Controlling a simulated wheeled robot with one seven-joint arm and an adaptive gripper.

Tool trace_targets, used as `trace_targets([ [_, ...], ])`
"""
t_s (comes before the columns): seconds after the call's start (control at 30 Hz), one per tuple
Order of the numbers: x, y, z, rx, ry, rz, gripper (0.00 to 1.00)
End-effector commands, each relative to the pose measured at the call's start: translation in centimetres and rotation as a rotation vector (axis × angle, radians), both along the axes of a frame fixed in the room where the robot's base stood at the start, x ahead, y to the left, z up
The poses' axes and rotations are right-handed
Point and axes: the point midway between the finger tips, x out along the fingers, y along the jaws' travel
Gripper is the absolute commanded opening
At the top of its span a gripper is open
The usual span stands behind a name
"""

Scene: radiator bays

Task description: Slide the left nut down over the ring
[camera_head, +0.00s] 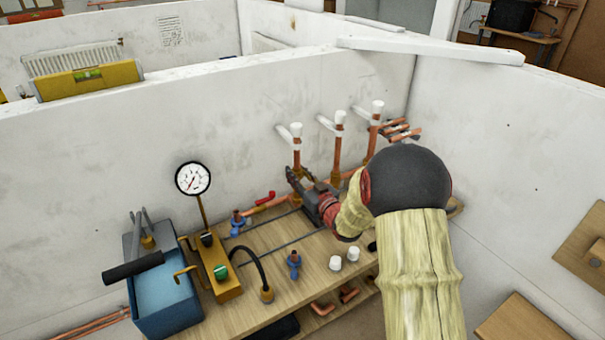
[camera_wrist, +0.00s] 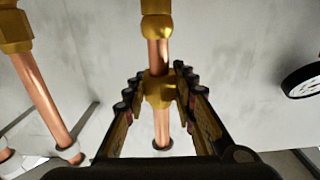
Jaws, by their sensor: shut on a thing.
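The left copper pipe (camera_head: 297,158) stands upright in the head view, with a white fitting at its top. My gripper (camera_head: 299,180) is at this pipe, below the white fitting. There my gripper (camera_wrist: 157,88) is shut on the brass left nut (camera_wrist: 158,91), which sits around the pipe. A brass fitting (camera_wrist: 156,25) shows at the picture's top, with bare copper between it and the nut. I cannot make out the ring. The nut is hard to see in the head view.
The middle (camera_head: 338,145) and right (camera_head: 373,130) pipes stand right of my gripper. A gauge (camera_head: 192,178), a blue box (camera_head: 165,290) and white caps (camera_head: 335,262) are on the bench.

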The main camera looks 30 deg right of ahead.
Motion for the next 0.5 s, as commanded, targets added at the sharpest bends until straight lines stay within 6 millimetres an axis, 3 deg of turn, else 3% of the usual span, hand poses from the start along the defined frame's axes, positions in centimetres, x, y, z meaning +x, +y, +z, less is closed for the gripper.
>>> trace_targets([
  [0.5, 0.0, 0.0, -3.2, 0.001, 0.003, 0.000, 0.08],
])
